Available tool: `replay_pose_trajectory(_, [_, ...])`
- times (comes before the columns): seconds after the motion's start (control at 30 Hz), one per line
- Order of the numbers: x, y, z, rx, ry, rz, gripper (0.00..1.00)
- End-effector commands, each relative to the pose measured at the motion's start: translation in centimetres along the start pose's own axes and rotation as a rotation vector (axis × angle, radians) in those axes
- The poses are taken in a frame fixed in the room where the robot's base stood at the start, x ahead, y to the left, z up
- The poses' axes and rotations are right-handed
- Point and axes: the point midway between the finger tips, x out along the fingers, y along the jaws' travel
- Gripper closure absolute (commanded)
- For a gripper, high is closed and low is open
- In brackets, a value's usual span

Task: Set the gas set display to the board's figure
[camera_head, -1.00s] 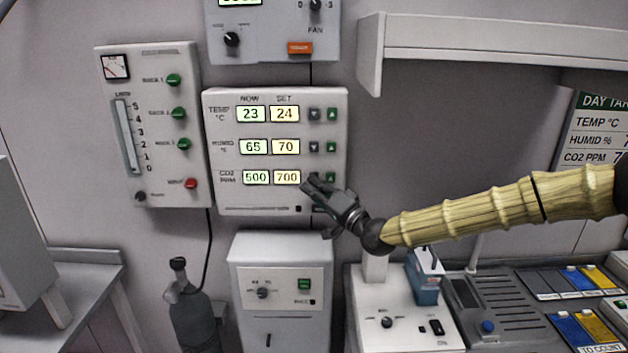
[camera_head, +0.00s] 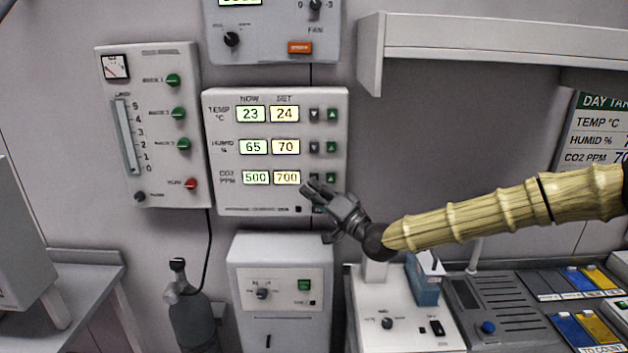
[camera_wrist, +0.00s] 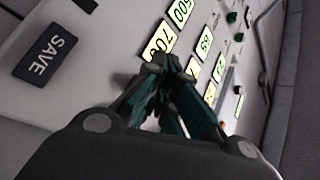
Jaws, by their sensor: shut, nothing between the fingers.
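The gas set display (camera_head: 286,177) on the wall panel (camera_head: 225,200) reads 700 in the CO2 PPM row, beside a now reading of 500 (camera_head: 256,177). A green up button (camera_head: 332,179) is at the right of that row; my gripper covers the dark down button's place. My gripper (camera_head: 309,188) is shut and empty, its tips at the panel by the right edge of the 700 display. In the wrist view the shut fingers (camera_wrist: 160,65) point at the panel near the 700 display (camera_wrist: 160,41).
The TEMP set display (camera_head: 285,114) reads 24 and the HUMID set display (camera_head: 286,146) reads 70, each with down and up buttons. A SAVE button (camera_wrist: 46,53) shows in the wrist view. A white cabinet (camera_head: 280,260) stands below; a shelf (camera_head: 490,35) juts out upper right.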

Motion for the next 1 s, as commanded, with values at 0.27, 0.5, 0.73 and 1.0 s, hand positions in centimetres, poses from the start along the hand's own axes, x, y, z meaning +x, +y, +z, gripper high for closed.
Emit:
replay_pose_trajectory(0.27, [-1.2, -0.8, 0.8, 0.001, 0.000, 0.000, 1.00])
replay_pose_trajectory(0.5, [-2.4, -1.7, 1.8, 0.000, -0.001, 0.000, 1.00])
replay_pose_trajectory(0.73, [-3.4, -2.4, 2.5, 0.001, -0.001, 0.001, 1.00])
replay_pose_trajectory(1.0, [-3.5, -2.5, 2.5, 0.000, 0.000, 0.001, 1.00])
